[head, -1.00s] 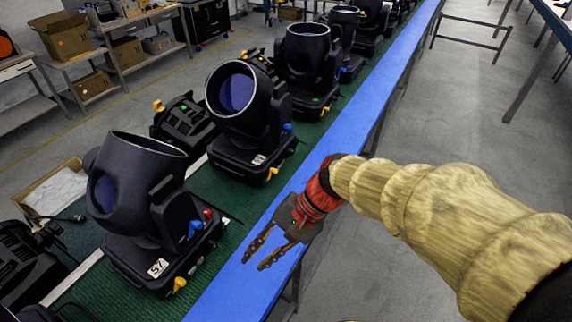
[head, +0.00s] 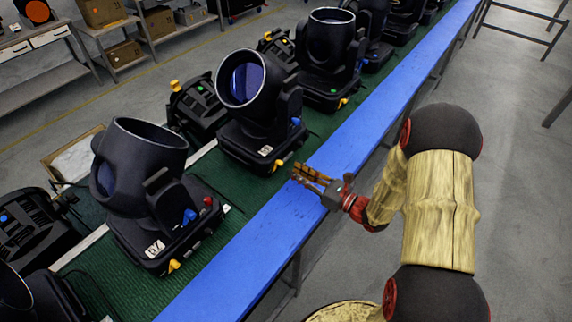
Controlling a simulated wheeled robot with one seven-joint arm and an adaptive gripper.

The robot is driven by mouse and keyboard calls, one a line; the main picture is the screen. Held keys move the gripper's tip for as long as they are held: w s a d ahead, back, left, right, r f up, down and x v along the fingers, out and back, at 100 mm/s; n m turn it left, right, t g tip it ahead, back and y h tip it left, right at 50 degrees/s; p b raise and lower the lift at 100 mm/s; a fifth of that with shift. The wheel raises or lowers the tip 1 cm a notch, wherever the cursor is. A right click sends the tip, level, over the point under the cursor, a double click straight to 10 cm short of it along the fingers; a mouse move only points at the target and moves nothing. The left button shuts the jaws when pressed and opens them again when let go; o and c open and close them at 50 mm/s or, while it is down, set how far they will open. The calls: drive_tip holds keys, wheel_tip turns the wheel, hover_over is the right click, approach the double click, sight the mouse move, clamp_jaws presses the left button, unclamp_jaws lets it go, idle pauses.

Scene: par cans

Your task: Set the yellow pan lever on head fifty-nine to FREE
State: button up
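Several black moving heads stand in a row. The nearest (head: 137,160) has a tag that seems to read 57, with a yellow lever (head: 174,266) low at its front corner. The second head (head: 262,110) has a tag too small to read and a yellow lever (head: 279,165) at its base corner. The third head (head: 330,55) also has a small yellow lever (head: 342,102). I cannot tell by tag which is fifty-nine. My gripper (head: 294,174) is over the blue strip, its two fingers apart and empty, tips just right of the second head's lever. Contact is not visible.
The heads stand on a green mat (head: 110,255) beside a long blue edge strip (head: 225,275). Black units (head: 197,105) stand behind the row. Shelving with boxes (head: 103,12) is at the back left. The grey floor right of the bench is mostly clear.

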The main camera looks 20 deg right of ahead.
sight(283, 164)
drive_tip(key=shift+x, duration=2.65)
drive_tip(key=c, duration=0.3)
clamp_jaws()
